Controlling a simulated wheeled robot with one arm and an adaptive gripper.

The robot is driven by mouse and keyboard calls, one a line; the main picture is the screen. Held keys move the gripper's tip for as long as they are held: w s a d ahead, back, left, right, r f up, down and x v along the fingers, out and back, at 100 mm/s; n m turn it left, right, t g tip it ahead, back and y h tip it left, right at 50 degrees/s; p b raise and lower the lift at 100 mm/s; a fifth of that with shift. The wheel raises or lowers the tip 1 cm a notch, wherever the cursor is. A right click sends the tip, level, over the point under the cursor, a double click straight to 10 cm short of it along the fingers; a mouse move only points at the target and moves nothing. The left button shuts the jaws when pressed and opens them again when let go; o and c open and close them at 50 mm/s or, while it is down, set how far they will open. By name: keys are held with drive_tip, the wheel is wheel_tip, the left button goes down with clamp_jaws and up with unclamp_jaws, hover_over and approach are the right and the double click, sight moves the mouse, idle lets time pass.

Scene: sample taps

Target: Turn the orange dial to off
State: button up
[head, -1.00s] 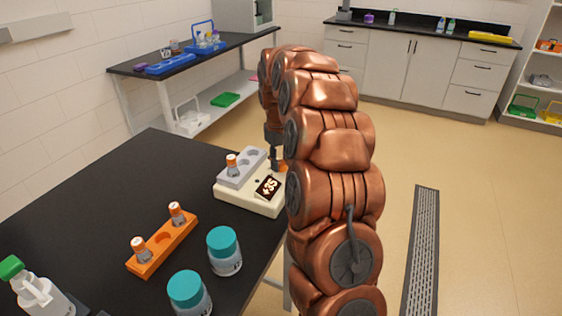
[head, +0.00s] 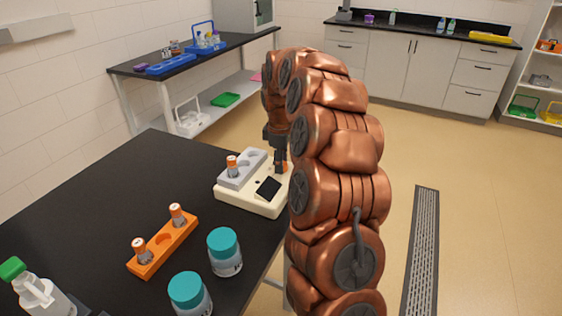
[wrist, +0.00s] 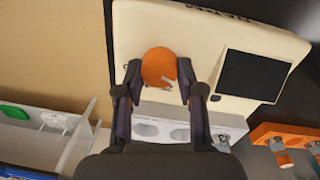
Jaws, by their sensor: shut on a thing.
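The orange dial (wrist: 158,68) sits on the cream device (wrist: 190,30) in the wrist view, with a pale mark near its lower right edge. My gripper (wrist: 160,78) is shut on the dial, one finger on each side. In the head view my gripper (head: 280,165) reaches down at the device's (head: 245,206) right side, and the dial is mostly hidden. The device's small screen (head: 268,188) is dark; it is also dark in the wrist view (wrist: 250,75). A grey rack (head: 240,172) with one orange-capped vial (head: 232,166) sits on the device.
An orange rack (head: 163,245) with two orange-capped vials stands on the black table (head: 90,200). Two teal-lidded jars (head: 224,250) and a green-capped bottle (head: 40,290) stand near the front. The table's left part is clear.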

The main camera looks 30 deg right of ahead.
idle(0.4)
drive_tip(key=o, duration=1.1)
drive_tip(key=shift+o, duration=0.2)
drive_tip(key=shift+r, duration=0.1)
wheel_tip(320, 180, up, 12)
drive_tip(key=shift+s+a, duration=0.2)
drive_tip(key=shift+a, duration=0.05)
